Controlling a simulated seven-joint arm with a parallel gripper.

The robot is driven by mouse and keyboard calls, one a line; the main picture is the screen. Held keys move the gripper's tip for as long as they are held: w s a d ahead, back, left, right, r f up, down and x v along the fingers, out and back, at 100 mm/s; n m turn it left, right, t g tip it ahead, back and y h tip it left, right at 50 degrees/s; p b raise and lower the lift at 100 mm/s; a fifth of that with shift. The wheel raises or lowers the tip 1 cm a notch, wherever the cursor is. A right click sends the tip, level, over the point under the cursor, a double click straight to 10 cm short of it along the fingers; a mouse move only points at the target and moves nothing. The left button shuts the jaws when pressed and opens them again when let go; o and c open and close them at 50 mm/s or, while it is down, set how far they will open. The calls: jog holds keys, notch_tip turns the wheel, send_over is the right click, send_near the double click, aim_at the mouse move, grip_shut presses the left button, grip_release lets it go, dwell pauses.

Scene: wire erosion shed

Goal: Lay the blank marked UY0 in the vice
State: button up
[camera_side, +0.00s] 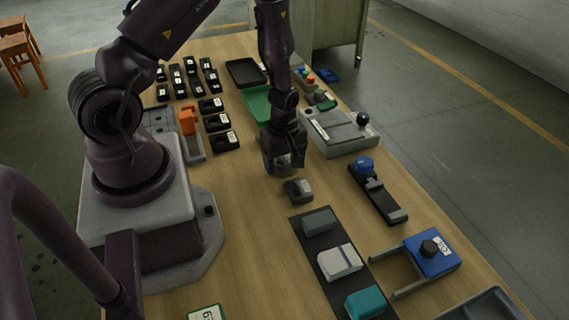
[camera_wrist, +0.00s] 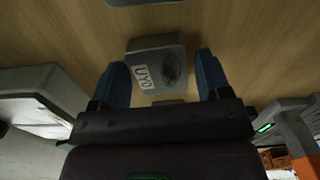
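The blank marked UY0 (camera_wrist: 170,50) is a small grey block with a white label and a dark oval patch on top. In the side view the same grey block (camera_side: 299,190) lies on the bare wood table, just below and in front of my gripper (camera_side: 285,165). In the wrist view my gripper (camera_wrist: 163,75) has its blue fingers spread, with the blank showing between them and gaps on both sides. A black rail with a jaw block and blue knob (camera_side: 378,193) looks like the vice, to the right; I cannot be sure.
A grey fixture with a black ball knob (camera_side: 342,133) stands right of my gripper. A black strip (camera_side: 305,241) holding several blocks and a blue forked fixture (camera_side: 430,258) are nearer. Black labelled parts (camera_side: 215,122) stand at left, a green tray (camera_side: 257,103) behind. Bare table surrounds the blank.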

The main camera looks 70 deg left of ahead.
aim_at(284, 161)
jog(key=c, duration=1)
jog(key=shift+o, duration=0.2)
jog(key=shift+r, duration=0.15)
jog(key=shift+r, duration=3.4)
jog(key=w+d, duration=0.2)
jog(key=w, duration=0.1)
jog(key=w+d, duration=0.2)
jog(key=w, duration=0.1)
jog(key=w+d, duration=0.2)
jog(key=shift+w+d+f, duration=0.1)
jog(key=shift+w+f, duration=0.05)
jog(key=shift+w, duration=0.25)
jog(key=shift+m, duration=0.5)
jog(key=w+d, duration=0.2)
jog(key=d, duration=0.2)
jog(key=w+d, duration=0.3)
jog(key=d, duration=0.1)
jog(key=w+d, duration=0.2)
jog(key=d, duration=0.2)
jog(key=shift+w+d+r, duration=0.1)
jog(key=shift+w+r, duration=0.05)
jog(key=shift+r, duration=0.05)
jog(key=shift+d+f, duration=0.2)
jog(key=shift+f, duration=2)
